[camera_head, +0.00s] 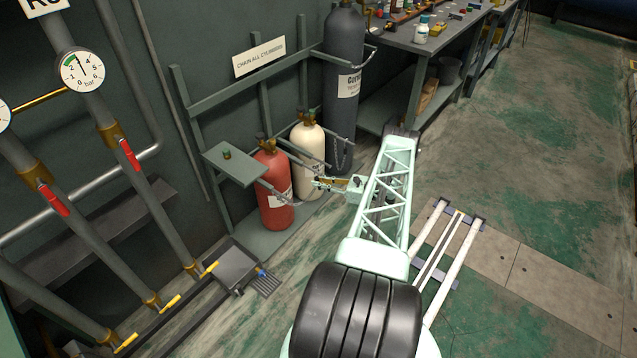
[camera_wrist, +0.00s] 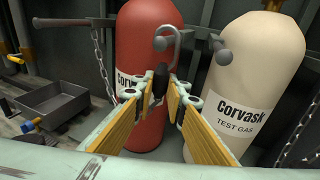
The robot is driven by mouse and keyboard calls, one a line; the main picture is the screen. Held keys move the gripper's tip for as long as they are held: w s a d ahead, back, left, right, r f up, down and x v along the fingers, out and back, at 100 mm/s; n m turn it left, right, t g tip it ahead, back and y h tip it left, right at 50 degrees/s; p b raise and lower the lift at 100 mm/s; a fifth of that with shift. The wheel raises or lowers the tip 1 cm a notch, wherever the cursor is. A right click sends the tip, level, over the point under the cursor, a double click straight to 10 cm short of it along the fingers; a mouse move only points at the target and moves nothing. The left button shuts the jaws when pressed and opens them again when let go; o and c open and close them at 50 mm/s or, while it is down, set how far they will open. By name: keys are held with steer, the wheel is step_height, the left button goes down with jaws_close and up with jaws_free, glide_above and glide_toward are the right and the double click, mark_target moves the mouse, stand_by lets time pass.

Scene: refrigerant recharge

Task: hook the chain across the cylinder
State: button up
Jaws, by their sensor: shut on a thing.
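The red cylinder (camera_head: 273,187) stands upright against the wall rack; it also shows in the wrist view (camera_wrist: 150,30). A chain (camera_wrist: 97,52) hangs from a grey peg (camera_wrist: 64,23) at its left and passes down behind my left finger. My gripper (camera_head: 318,183) is in front of the cylinders; in the wrist view its yellow-sided fingers (camera_wrist: 158,88) are shut on the black grip of a grey hook (camera_wrist: 174,38). The hook curves up before the red cylinder. A second grey peg (camera_wrist: 222,52) juts out between the cylinders, right of the hook and apart from it. The chain's join to the hook is hidden.
A cream cylinder (camera_head: 309,145) stands close at the right, with a tall dark cylinder (camera_head: 343,70) beyond, chained. A small shelf (camera_head: 233,163) overhangs at left. A tray (camera_head: 235,266) lies on the floor at left. Open floor (camera_head: 540,200) lies right of my arm.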

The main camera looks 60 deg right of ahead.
steer(key=shift+f, duration=0.15)
stand_by(0.3)
steer(key=o, duration=0.9)
steer(key=shift+s, duration=0.1)
steer(key=shift+s+d+r, duration=0.2)
steer(key=shift+s+r, duration=0.05)
steer(key=shift+s, duration=1.7)
steer(key=shift+s+d+r, duration=0.15)
steer(key=shift+s+r, duration=0.05)
steer(key=shift+s, duration=1.75)
steer(key=shift+s+d+r, duration=0.2)
steer(key=shift+s+r, duration=0.05)
steer(key=shift+s, duration=1.7)
